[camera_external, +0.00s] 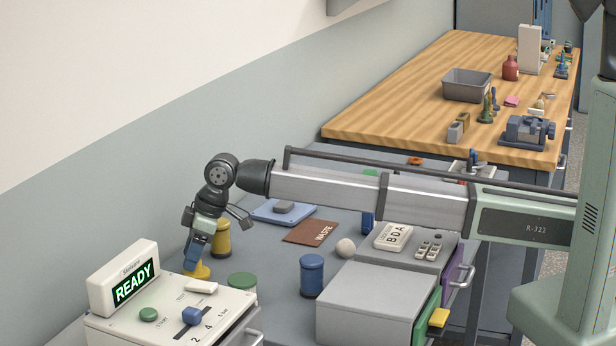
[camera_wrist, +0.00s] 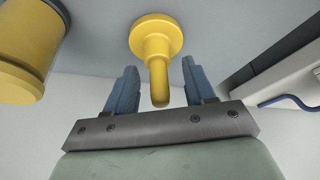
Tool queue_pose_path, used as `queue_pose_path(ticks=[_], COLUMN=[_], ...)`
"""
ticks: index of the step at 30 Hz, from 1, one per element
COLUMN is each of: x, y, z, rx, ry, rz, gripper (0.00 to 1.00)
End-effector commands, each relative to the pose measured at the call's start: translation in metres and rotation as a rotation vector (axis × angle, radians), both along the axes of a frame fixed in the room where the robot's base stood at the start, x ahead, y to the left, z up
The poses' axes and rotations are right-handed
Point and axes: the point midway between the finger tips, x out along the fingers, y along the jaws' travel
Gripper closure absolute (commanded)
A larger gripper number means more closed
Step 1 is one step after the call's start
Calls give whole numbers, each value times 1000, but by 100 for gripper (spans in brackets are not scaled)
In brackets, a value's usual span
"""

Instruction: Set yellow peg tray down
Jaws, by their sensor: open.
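The yellow peg tray (camera_wrist: 155,32) has a round flanged base and a rounded peg, seen in the wrist view. Its yellow base (camera_external: 197,271) shows on the grey worktop in the external view, below my gripper. My gripper (camera_wrist: 158,80) is open, with one blue finger on each side of the peg and a visible gap on both sides. In the external view my gripper (camera_external: 194,252) points down just over the base and hides the peg. A yellow bobbin (camera_external: 221,238) stands behind it to the right; a large yellow cylinder (camera_wrist: 25,55) fills the wrist view's upper left.
A READY display (camera_external: 124,278) and a white control box (camera_external: 172,318) stand in front. A green-topped round object (camera_external: 243,282) and a blue bobbin (camera_external: 311,275) are to the right. A brown WASTE mat (camera_external: 310,232) and a white ball (camera_external: 345,248) lie farther back.

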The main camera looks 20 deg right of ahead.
Motion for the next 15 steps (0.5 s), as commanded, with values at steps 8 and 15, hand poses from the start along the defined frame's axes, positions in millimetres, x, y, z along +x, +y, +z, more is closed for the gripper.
queue_pose_path(ticks=[8, 15], x=[-5, -9], y=[-19, -34], z=[46, 83], rx=[3, 2], ry=[-2, 0], rz=[0, -1], gripper=[46, 46])
